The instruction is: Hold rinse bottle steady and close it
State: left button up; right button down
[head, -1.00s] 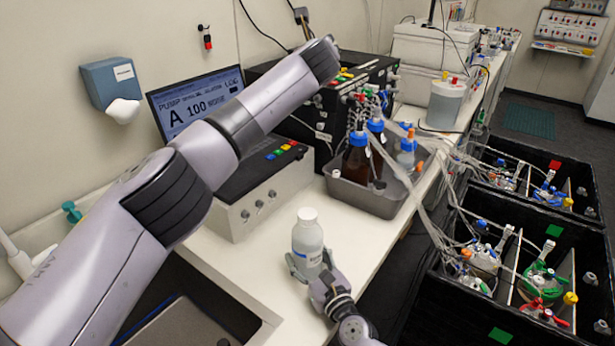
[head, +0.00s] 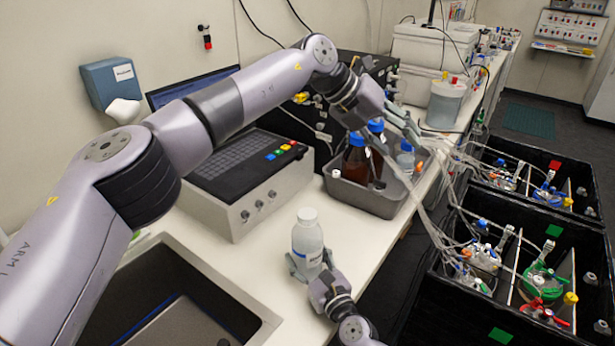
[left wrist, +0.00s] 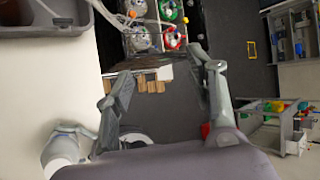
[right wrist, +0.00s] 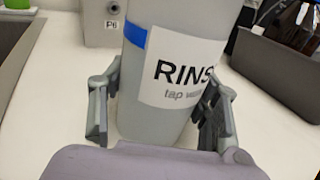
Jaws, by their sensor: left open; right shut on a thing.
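The rinse bottle (head: 307,244) is a translucent pale bottle with a white top (head: 307,215). It stands upright on the white bench. My right gripper (head: 309,268) is shut around its lower body. The right wrist view shows the bottle (right wrist: 168,70) between the two fingers, with a blue band and a label reading "RINS". My left gripper (head: 402,122) is open and empty, high above the grey tray and well away from the bottle. The left wrist view shows its spread fingers (left wrist: 160,72) with nothing between them. Whether the white top is screwed tight cannot be told.
A grey tray (head: 347,194) with brown, blue-capped bottles stands behind the rinse bottle. A keyboard unit (head: 240,205) and sink (head: 258,322) lie left. Black bins (head: 455,320) with tubed vessels stand right of the bench. Loose tubes hang near my left gripper.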

pick_arm(q)
jog(key=s+a+f+n+y, duration=0.1)
jog(key=a+f+n+y, duration=0.1)
jog(key=a+f+y, duration=0.4)
jog(key=n+g+y, duration=0.1)
jog(key=n+y, duration=0.2)
jog(key=n, duration=0.1)
send_over(307, 213)
jog(key=shift+f, duration=0.6)
jog(key=shift+f, duration=4.05)
jog(key=shift+c, duration=0.6)
